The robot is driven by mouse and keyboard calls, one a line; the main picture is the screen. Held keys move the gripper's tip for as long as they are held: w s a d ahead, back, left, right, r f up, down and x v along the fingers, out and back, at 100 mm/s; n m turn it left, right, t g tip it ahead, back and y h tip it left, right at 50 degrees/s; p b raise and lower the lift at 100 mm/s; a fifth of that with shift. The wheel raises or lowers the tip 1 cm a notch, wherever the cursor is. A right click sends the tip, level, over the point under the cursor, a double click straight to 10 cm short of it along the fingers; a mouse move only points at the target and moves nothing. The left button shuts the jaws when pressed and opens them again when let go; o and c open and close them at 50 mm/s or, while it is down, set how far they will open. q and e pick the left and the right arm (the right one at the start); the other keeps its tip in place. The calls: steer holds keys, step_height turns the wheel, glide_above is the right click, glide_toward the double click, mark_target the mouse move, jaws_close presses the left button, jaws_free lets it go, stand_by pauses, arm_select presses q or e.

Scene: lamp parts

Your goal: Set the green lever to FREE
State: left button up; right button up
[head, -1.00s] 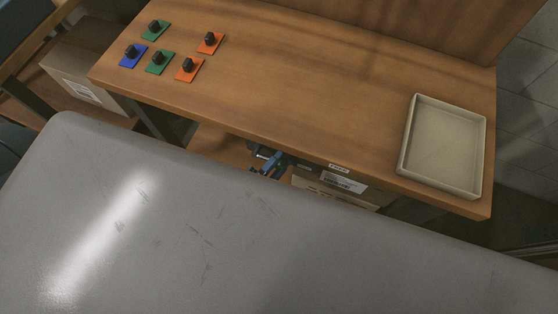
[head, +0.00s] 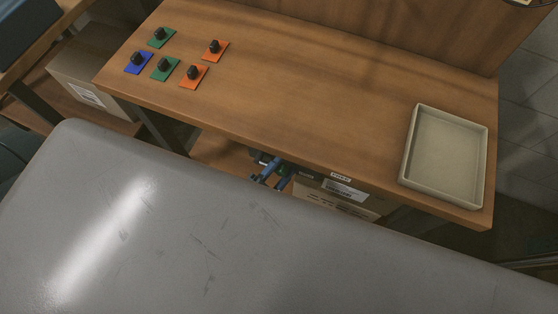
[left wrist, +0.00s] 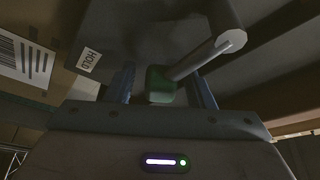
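The green lever (left wrist: 160,86) shows in the left wrist view as a green block with a grey rod running up to the right into a grey cylinder. A small green patch of it shows under the table edge in the head view (head: 283,171). My left gripper (left wrist: 163,86) is open, with one blue finger on each side of the green block; contact cannot be told. In the head view its blue fingers (head: 270,170) show under the table's front edge. A HOLD label (left wrist: 88,61) appears upside down left of the lever. A small label (head: 341,177), apparently FREE, is on the table's front edge. My right gripper is not in view.
The wooden table (head: 310,100) carries several black knobs on coloured plates at the left and an empty beige tray (head: 402,160) at the right. Cardboard boxes (head: 335,197) sit on the shelf below, close to the gripper. The table's middle is clear.

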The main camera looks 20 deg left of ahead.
arm_select(q)
steer(key=shift+f+m+b, duration=0.4)
steer(key=shift+m, duration=0.2)
steer(key=s+a+f+m+g+b, duration=0.35)
steer(key=s+a+m+b, duration=0.2)
steer(key=s, duration=0.45)
steer(key=s+a+f+n+g+y+p, duration=0.2)
steer(key=f+n, duration=0.4)
steer(key=f, duration=0.4)
steer(key=s+a+f+n+g+y+p, duration=0.2)
steer(key=a+f+n+g+y+p, duration=0.2)
steer(key=f, duration=0.7)
steer(key=a+n+p, duration=0.2)
steer(key=a+p, duration=0.1)
steer(key=shift+f+y, duration=0.2)
steer(key=shift+y, duration=0.2)
steer(key=shift+a+n, duration=0.1)
steer(key=shift+n, duration=0.25)
